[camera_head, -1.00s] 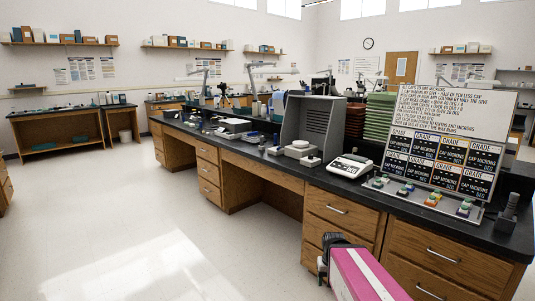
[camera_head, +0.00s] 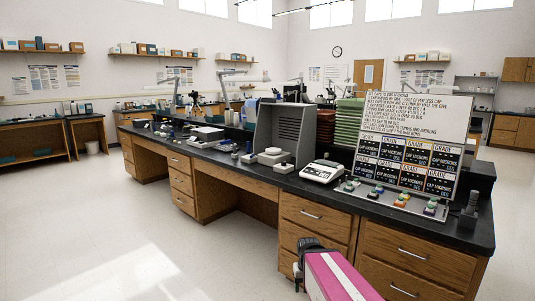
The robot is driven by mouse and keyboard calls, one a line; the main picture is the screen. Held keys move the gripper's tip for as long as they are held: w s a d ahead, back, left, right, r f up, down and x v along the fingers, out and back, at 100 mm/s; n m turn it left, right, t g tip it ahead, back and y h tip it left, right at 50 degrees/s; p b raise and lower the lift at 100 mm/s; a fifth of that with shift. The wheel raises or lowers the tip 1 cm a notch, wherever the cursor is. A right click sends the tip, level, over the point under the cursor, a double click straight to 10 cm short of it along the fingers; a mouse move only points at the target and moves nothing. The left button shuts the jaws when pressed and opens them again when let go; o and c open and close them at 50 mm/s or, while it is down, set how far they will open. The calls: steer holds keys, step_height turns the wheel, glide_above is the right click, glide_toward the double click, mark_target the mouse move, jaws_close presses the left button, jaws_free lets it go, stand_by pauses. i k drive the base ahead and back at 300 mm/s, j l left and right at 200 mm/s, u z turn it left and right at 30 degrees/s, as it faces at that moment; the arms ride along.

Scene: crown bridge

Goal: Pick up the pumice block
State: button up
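I cannot make out the pumice block for certain among the small items on the long black-topped bench (camera_head: 262,182). My gripper (camera_head: 302,262) shows at the bottom of the view, at the end of my pink and white arm. It is in front of the bench drawers and below the bench top, apart from everything on it. Its fingers are dark and too small to show whether they are open or shut.
On the bench stand a grey open booth (camera_head: 289,133), a white scale (camera_head: 322,171), a grade board (camera_head: 413,145) with small coloured pieces (camera_head: 402,200) before it, and a dark upright object (camera_head: 469,212). The floor (camera_head: 110,235) at left is clear.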

mark_target(234, 155)
steer(key=i+j+u, duration=0.1)
steer(key=i+j, duration=1.3)
steer(key=i, duration=0.2)
steer(key=u, duration=0.05)
